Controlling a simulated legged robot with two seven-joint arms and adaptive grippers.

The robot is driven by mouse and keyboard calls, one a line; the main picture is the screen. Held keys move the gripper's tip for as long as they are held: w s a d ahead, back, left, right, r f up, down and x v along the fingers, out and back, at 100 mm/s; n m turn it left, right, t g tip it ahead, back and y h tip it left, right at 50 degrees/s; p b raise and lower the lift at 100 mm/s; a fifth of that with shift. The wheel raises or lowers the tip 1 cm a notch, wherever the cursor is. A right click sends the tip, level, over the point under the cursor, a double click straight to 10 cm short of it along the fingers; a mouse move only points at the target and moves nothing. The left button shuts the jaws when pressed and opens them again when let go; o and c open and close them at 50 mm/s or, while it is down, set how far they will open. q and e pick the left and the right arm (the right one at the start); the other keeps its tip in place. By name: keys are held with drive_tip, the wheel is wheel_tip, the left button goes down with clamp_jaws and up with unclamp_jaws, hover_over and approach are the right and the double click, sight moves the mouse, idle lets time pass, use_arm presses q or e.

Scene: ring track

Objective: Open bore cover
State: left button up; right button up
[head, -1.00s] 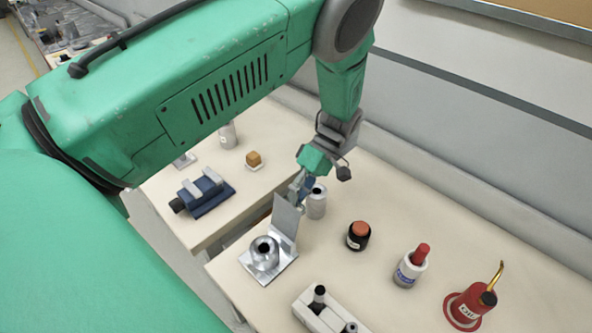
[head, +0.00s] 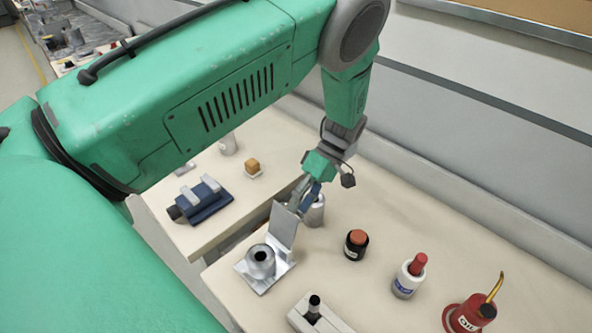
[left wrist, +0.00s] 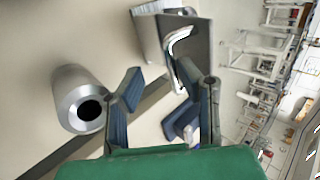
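The bore cover is a flat grey metal plate (head: 283,228) standing up, tilted slightly, from its metal base (head: 270,283). The silver round bore block (head: 261,262) in front of it shows its dark hole uncovered. In the left wrist view the cover (left wrist: 193,45) stands just beyond the fingertips, with a bright curved handle (left wrist: 176,58) on its face. My left gripper (head: 303,203) is right behind the cover's upper edge. In the left wrist view its fingers (left wrist: 170,82) are spread, with nothing held between them. Whether a finger touches the cover cannot be told. My right gripper is out of view.
A grey cylinder (head: 314,212) stands close behind my left gripper; it also shows in the left wrist view (left wrist: 80,98). A black jar (head: 356,245), a white bottle (head: 409,277) and a red oil can (head: 472,313) stand to the right. A blue vise-like tool (head: 203,202) lies left, across a gap.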

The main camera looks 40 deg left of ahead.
use_arm(q)
drive_tip(key=v, duration=1.1)
drive_tip(key=shift+w+r, duration=0.15)
drive_tip(key=shift+r, duration=0.2)
drive_tip(key=shift+d+f, duration=0.1)
drive_tip(key=shift+d, duration=0.05)
idle(0.3)
